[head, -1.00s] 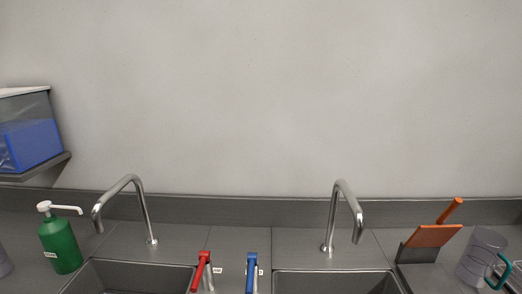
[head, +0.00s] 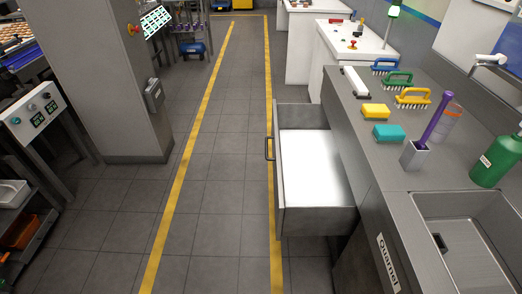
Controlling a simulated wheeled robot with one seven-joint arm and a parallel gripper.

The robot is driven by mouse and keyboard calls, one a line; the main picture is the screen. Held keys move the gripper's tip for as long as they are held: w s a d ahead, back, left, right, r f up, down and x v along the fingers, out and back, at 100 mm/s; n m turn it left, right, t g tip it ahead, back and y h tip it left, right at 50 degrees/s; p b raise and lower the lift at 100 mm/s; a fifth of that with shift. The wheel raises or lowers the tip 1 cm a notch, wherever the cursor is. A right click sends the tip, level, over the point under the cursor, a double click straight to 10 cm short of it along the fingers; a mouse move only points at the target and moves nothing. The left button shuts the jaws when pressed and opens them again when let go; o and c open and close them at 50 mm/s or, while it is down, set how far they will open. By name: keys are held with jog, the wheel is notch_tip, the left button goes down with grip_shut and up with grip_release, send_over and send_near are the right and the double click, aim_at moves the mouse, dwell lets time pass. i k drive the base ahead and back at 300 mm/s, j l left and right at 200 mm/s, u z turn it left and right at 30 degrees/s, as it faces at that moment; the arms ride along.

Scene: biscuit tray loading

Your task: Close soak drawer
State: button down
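A grey metal drawer (head: 318,222) stands pulled out from the left side of the steel counter (head: 350,130). Its white inner floor (head: 308,160) is bare in the part I see. A dark bar handle (head: 269,149) is on its left front face. The drawer juts over the yellow floor line. I cannot read any label on the drawer itself. My gripper is not in view.
Brushes, a yellow sponge (head: 376,111), a teal sponge (head: 389,132), a holder with a purple-handled tool (head: 414,154) and a green soap bottle (head: 497,160) stand on the counter by the sink (head: 470,240). The tiled aisle (head: 215,150) left of the drawer is clear.

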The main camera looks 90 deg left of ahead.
aim_at(314, 196)
jog(key=k+j+u, duration=0.15)
jog(key=u, duration=0.2)
jog(key=k+j+u, duration=0.15)
jog(key=u, duration=0.2)
jog(key=k+j+u, duration=0.1)
jog(key=j+u, duration=0.25)
jog(key=u, duration=0.9)
jog(key=i+j+u, duration=0.2)
jog(key=i+u, duration=0.15)
jog(key=i, duration=0.05)
